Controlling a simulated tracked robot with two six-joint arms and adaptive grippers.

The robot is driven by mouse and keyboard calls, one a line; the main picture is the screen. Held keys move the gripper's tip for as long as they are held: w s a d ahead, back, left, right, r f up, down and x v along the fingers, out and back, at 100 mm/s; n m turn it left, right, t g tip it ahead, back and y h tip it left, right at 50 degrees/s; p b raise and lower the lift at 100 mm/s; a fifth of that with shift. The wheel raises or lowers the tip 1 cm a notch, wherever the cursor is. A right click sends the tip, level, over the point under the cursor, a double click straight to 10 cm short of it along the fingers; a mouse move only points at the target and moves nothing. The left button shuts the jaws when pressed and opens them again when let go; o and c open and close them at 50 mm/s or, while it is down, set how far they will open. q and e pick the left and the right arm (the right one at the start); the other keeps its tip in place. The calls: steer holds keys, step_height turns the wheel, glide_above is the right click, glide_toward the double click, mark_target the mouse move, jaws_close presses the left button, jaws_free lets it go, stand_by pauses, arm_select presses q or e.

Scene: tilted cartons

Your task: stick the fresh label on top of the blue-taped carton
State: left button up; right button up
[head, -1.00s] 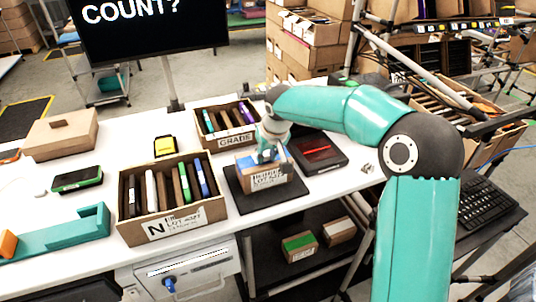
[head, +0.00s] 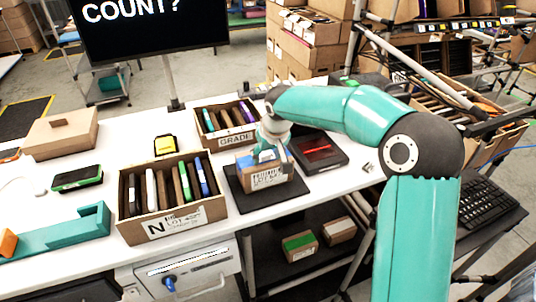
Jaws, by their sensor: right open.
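The carton with blue on its top (head: 268,179) sits on a black pad (head: 241,194) near the front edge of the white table. Its front face carries a printed white label. My right gripper (head: 267,157) points down at the carton's top and hides much of it. It is open, and I cannot tell whether it touches the carton. I cannot make out a separate fresh label; the gripper may hide one. My left gripper is not in view.
An open box marked N (head: 170,226) stands left of the pad, and the GRADE box (head: 235,139) behind it. A black tray with a red item (head: 318,152) lies to the right. A brown carton (head: 62,134) and a green-screened device (head: 77,178) are at left.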

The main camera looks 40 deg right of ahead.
steer(key=shift+r, duration=0.1)
steer(key=w+p+v, duration=0.2)
steer(key=p+v, duration=0.3)
steer(key=v, duration=1.2)
steer(key=shift+d+r+p, duration=0.15)
steer(key=shift+r+p, duration=0.15)
steer(key=shift+r, duration=0.2)
steer(key=shift+s, duration=0.1)
